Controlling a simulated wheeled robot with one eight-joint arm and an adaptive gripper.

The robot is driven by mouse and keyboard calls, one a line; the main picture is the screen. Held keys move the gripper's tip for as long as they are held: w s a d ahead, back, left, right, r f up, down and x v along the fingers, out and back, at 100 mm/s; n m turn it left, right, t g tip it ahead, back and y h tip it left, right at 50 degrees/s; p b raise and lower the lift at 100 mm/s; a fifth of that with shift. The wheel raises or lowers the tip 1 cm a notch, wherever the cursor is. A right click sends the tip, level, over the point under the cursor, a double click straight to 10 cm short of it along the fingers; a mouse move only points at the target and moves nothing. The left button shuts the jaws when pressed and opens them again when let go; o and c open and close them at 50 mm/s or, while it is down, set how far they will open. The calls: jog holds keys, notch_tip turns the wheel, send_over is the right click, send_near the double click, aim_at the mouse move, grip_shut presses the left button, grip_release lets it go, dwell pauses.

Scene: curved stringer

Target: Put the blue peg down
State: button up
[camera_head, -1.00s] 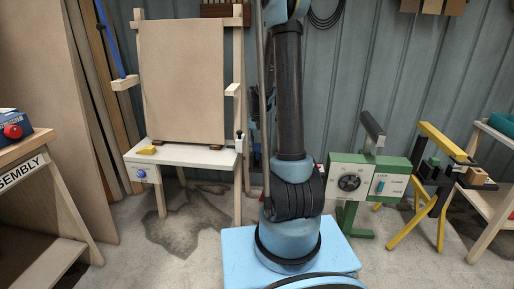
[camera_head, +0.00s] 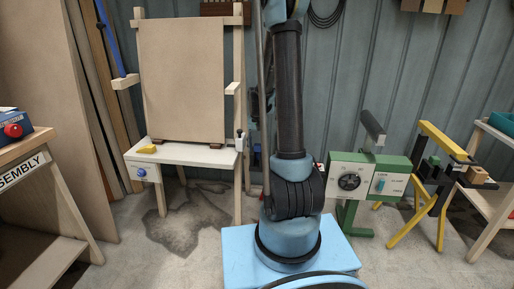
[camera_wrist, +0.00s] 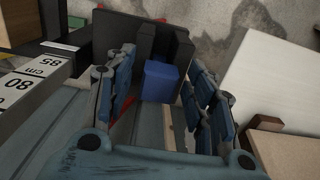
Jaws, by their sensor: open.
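In the wrist view, the blue peg (camera_wrist: 160,84) shows as a blue block between the two fingers of my gripper (camera_wrist: 163,70). The fingers are open, with a visible gap on each side of it. The peg's far end lies against or close to a dark bracket (camera_wrist: 118,32); I cannot tell whether it sits in it or on it. The peg's lower end is hidden. In the head view my arm rises out of the top of the picture, and neither my gripper nor the blue peg can be made out there.
A ruler (camera_wrist: 22,82) marked in cm lies left of my fingers, and a pale board (camera_wrist: 275,80) lies to the right. The head view shows a white-topped stand (camera_head: 185,153) with a tan panel, a green control box (camera_head: 368,175) and a yellow trestle (camera_head: 440,142).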

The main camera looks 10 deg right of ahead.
jog(key=shift+r, duration=0.1)
notch_tip(320, 180, up, 12)
jog(key=s+r+n, duration=0.1)
jog(key=s+r, duration=0.3)
jog(key=s, duration=0.6)
jog(key=s+f+n+t, duration=0.1)
jog(key=s+f, duration=0.3)
jog(key=s, duration=0.8)
jog(key=s+f+n+t, duration=0.1)
jog(key=s+f, duration=0.3)
jog(key=s, duration=0.8)
jog(key=shift+n, duration=0.4)
